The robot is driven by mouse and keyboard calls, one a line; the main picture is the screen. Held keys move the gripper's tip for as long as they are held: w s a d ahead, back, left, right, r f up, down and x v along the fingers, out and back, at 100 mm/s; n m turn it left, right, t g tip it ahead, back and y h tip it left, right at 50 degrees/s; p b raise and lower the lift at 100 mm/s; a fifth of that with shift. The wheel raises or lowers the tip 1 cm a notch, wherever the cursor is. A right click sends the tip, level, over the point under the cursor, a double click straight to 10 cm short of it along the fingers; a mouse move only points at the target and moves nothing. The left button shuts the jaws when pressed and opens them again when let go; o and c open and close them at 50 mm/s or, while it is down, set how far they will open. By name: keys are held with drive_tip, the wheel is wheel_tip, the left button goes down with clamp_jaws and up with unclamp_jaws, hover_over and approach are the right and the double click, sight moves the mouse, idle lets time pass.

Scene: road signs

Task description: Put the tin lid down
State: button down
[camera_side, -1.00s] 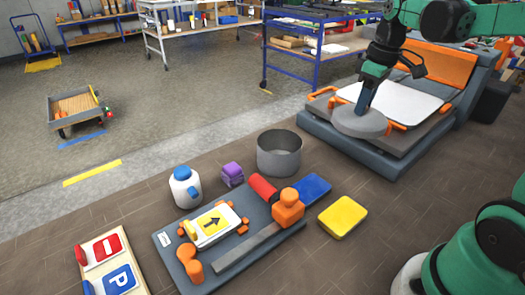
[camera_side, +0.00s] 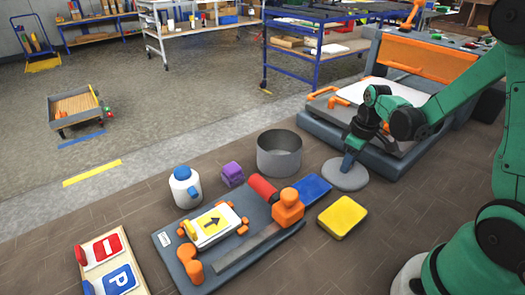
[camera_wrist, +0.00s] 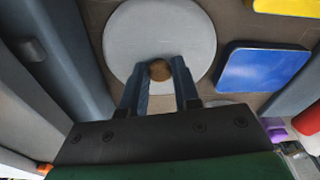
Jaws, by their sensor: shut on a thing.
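The tin lid (camera_side: 345,176) is a round grey disc, and it also shows in the wrist view (camera_wrist: 135,35) with a brown knob (camera_wrist: 160,70) at its middle. My gripper (camera_side: 349,160) is shut on the knob, with one finger on each side of it in the wrist view. The lid looks level and is at or just above the brown work surface, right of the open grey tin (camera_side: 279,155); I cannot tell if it touches. The tin stands upright, apart from the lid.
A blue pad (camera_side: 311,187) lies just left of the lid and a yellow block (camera_side: 342,217) in front of it. The grey machine bed (camera_side: 325,121) stands close behind. A grey board (camera_side: 222,268) with a sign, red roller and orange clamps lies to the left.

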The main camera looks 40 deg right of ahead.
sight(353, 172)
drive_tip(key=shift+f, duration=0.25)
drive_tip(key=shift+f, duration=0.1)
drive_tip(key=c, duration=0.6)
unclamp_jaws()
drive_tip(key=shift+c, duration=0.2)
wheel_tip(353, 172, up, 12)
drive_tip(key=s, duration=0.1)
drive_tip(key=s+a+m+t, duration=0.1)
drive_tip(key=a+t, duration=0.4)
drive_tip(key=a, duration=0.8)
drive_tip(key=shift+a+r+m+t, duration=0.25)
drive_tip(key=shift+a+m+t, duration=0.15)
drive_tip(key=shift+m, duration=0.2)
drive_tip(key=shift+d, duration=0.1)
